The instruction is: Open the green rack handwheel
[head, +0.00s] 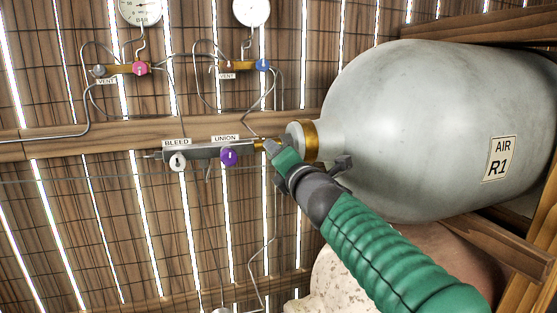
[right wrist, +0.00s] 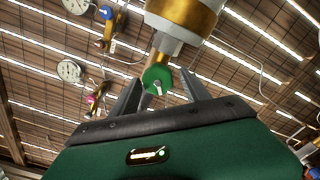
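The green handwheel (right wrist: 157,79) is a small round knob below the brass neck of the cylinder in the right wrist view. My right gripper (right wrist: 160,82) points at it with its two grey fingers apart, one on each side. Gaps show between the handwheel and the fingers, so it does not look gripped. In the head view my right gripper (head: 275,150) is at the brass neck of the grey AIR R1 cylinder (head: 420,120). The handwheel cannot be told apart there from my green hand. My left gripper is not in view.
Left of the neck is a bar with a white BLEED knob (head: 178,161) and a purple UNION knob (head: 229,156). Above are pink (head: 140,68) and blue (head: 263,65) vent knobs, gauges (head: 251,11) and thin tubing. A wooden rack beam (head: 500,240) lies under the cylinder.

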